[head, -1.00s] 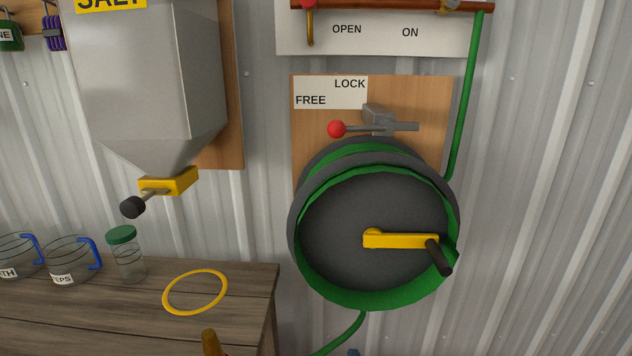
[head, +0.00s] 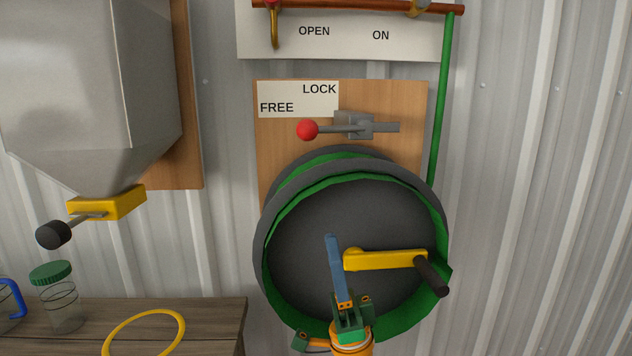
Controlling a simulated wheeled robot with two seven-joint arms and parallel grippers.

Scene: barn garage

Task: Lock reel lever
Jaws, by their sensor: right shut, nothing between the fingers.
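The reel lever (head: 340,129) is a grey bar with a red ball knob (head: 307,130) at its left end. It sits in a grey bracket on a wooden board, above the reel, and lies about level. A label (head: 298,99) above it reads LOCK at upper right and FREE at lower left. The hose reel (head: 300,225) is dark grey with green hose and a yellow crank. My right gripper (head: 332,240) is shut and empty, its blue fingers pointing up in front of the reel face, below the lever and apart from it. My left gripper is not in view.
The yellow crank (head: 385,259) with its black handle (head: 432,275) is close to the right of my gripper. A grey hopper (head: 80,90) with a yellow outlet hangs at left. A wooden bench (head: 215,320) holds a jar (head: 58,300) and a yellow ring (head: 145,322).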

